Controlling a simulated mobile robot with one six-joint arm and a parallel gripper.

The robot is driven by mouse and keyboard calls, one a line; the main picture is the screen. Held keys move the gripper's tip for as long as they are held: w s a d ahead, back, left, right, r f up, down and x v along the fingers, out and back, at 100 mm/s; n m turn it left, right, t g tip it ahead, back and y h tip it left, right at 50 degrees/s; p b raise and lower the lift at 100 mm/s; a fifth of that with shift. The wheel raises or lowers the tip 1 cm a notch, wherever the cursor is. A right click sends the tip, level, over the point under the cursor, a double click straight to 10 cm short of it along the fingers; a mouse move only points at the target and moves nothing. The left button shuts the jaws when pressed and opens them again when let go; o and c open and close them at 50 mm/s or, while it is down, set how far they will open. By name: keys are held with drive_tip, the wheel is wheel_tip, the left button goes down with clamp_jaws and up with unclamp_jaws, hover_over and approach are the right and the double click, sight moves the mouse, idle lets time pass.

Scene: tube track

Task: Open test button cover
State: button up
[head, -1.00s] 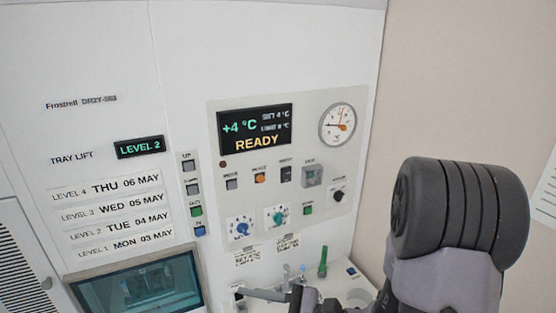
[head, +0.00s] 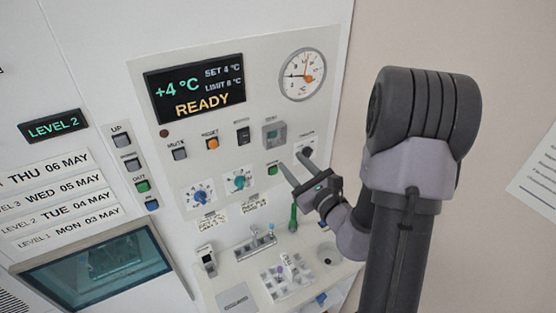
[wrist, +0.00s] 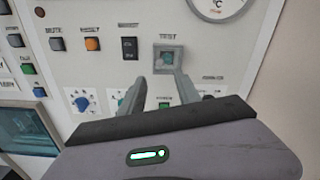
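The test button cover (head: 275,133) is a small square, greyish, see-through cover with a teal button behind it, in the upper right of the control panel. It also shows in the wrist view (wrist: 168,57) under the label TEST, and it looks closed. My gripper (head: 290,161) is open and empty, a little below the cover in the head view. Whether a tip touches the panel I cannot tell.
A dial gauge (head: 302,75) sits above right of the cover, and a READY display (head: 196,87) to the left. Orange (head: 212,143) and black (head: 243,135) switches are beside it, with knobs (head: 239,180) below. A ledge (head: 240,270) with small tools juts out underneath.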

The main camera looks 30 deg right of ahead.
sight(275, 143)
drive_tip(key=w+p, duration=0.1)
drive_tip(key=w, duration=0.3)
drive_tip(key=w+p, duration=0.2)
drive_tip(key=w, duration=0.2)
drive_tip(key=shift+w+a+r, duration=0.15)
drive_tip(key=shift+w, duration=0.05)
drive_tip(key=shift+w+a, duration=0.1)
drive_tip(key=shift+w, duration=0.2)
drive_tip(key=shift+w, duration=0.1)
clamp_jaws()
idle(0.5)
